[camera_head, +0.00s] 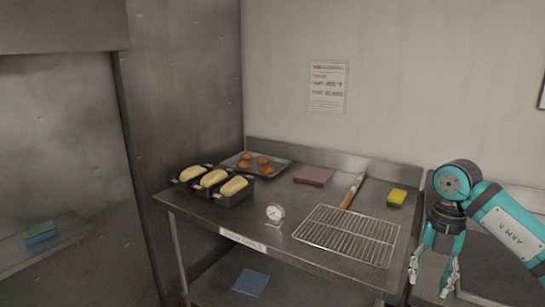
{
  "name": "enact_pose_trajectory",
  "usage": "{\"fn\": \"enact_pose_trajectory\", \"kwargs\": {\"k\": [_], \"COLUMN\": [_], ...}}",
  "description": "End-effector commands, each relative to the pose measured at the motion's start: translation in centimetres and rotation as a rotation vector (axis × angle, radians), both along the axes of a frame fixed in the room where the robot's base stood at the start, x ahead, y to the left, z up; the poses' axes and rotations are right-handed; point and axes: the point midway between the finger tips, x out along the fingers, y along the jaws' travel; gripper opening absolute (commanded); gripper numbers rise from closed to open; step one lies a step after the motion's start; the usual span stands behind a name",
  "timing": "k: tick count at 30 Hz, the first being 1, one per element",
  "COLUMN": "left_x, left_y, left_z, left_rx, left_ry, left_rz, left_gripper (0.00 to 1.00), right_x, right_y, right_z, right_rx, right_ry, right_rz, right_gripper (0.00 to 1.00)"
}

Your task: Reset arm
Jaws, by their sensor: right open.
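My right arm comes in from the right in the head view, teal with a white label. Its right gripper (433,281) hangs pointing down at the right end of the steel table (316,195), in front of its right edge. The two fingers are apart and nothing shows between them. My left gripper is not in this view.
On the table are loaf pans (233,199) with pale loaves, a tray (283,169) of brown buns, a dial gauge (275,213), a wire rack (348,235), a folded cloth (313,175), a rolling pin (353,190) and a yellow sponge (397,197). A blue cloth (251,283) lies on the lower shelf.

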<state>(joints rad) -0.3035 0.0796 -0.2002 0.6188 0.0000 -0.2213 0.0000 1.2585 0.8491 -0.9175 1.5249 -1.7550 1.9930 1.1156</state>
Motion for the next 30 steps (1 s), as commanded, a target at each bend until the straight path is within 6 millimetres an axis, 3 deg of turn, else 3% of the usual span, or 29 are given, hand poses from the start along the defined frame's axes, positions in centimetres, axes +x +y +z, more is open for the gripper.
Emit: {"fn": "enact_pose_trajectory", "kwargs": {"k": [6, 11, 15, 20, 22, 25, 27, 30], "left_x": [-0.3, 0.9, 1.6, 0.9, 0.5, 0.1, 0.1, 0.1], "left_y": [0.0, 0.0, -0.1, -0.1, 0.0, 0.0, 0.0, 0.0], "left_z": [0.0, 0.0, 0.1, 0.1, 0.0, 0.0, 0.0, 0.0], "left_rx": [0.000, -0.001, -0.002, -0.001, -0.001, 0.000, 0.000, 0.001], "left_ry": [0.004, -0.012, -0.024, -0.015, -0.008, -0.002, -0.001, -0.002], "left_rz": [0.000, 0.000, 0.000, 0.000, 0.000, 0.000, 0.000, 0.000], "left_gripper": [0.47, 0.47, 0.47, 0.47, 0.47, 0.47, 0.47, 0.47], "right_x": [0.6, 1.0, 1.6, 2.5, 3.4, 5.4, 6.8, 7.3], "right_y": [2.9, 6.0, 9.8, 15.8, 18.5, 20.6, 20.2, 17.8], "right_z": [-2.3, -4.5, -6.8, -10.2, -12.1, -15.9, -20.0, -27.1], "right_rx": [0.135, 0.282, 0.477, 0.823, 1.019, 1.291, 1.418, 1.466], "right_ry": [0.017, 0.027, 0.030, 0.013, -0.014, -0.089, -0.161, -0.251], "right_rz": [0.048, 0.084, 0.102, 0.057, -0.028, -0.273, -0.522, -0.888], "right_gripper": [0.42, 0.42, 0.42, 0.42, 0.42, 0.42, 0.42, 0.42]}}
